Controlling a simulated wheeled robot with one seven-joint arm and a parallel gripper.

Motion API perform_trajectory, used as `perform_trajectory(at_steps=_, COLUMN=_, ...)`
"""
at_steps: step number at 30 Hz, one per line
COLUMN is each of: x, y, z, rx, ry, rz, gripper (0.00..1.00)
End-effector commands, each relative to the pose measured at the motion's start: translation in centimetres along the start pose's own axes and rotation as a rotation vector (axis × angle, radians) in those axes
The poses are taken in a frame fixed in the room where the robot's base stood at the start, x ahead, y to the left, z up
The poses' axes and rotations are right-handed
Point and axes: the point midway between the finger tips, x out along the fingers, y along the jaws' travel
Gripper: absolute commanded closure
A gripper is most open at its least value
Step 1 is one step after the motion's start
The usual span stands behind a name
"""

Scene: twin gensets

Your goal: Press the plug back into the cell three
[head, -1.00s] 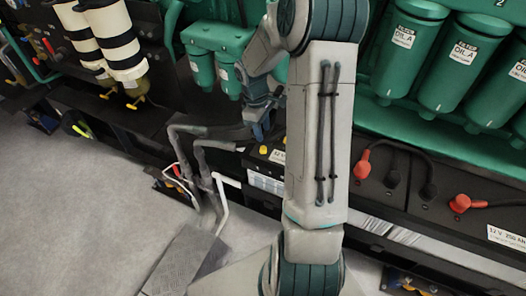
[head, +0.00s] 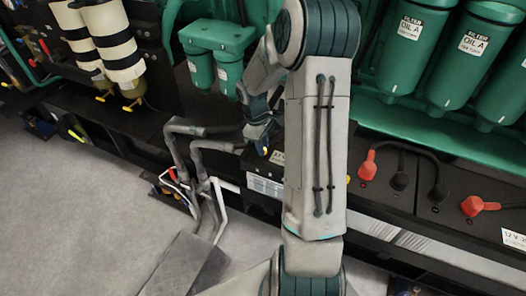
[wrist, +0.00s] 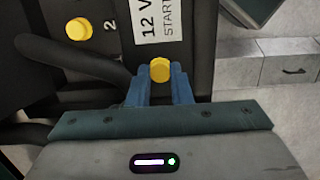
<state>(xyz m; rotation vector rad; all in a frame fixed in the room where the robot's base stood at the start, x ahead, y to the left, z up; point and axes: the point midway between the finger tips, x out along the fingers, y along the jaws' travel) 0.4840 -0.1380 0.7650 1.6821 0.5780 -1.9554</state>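My gripper (wrist: 160,85) has blue fingers on both sides of a round yellow plug (wrist: 160,69) in the wrist view. The fingertips appear to touch it, so the gripper looks shut on it. A second yellow plug (wrist: 78,29) sits on the battery top (wrist: 105,70) beside a printed "2". A white label (wrist: 157,20) reading "12 V START" lies above the held plug. The opening of cell three is not visible; I cannot tell whether the plug touches it.
A thick dark cable (wrist: 65,60) crosses the battery top left of my gripper. Grey bent pipes (head: 195,150) stand left of the battery in the head view. Red and black cable terminals (head: 367,165) lie to the right. Green filters (head: 215,45) stand behind.

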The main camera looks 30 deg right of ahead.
Motion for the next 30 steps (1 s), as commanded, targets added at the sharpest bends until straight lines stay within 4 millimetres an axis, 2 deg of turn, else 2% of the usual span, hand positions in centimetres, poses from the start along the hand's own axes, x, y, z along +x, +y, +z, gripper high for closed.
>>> perform_trajectory(at_steps=8, x=-0.1, y=0.0, z=0.0, rx=0.000, ry=0.000, rz=0.000, gripper=0.95)
perform_trajectory(at_steps=24, x=-4.0, y=0.0, z=0.6, rx=0.000, ry=0.000, rz=0.000, gripper=0.95)
perform_trajectory(at_steps=30, x=-4.0, y=0.0, z=0.6, rx=0.000, ry=0.000, rz=0.000, gripper=0.95)
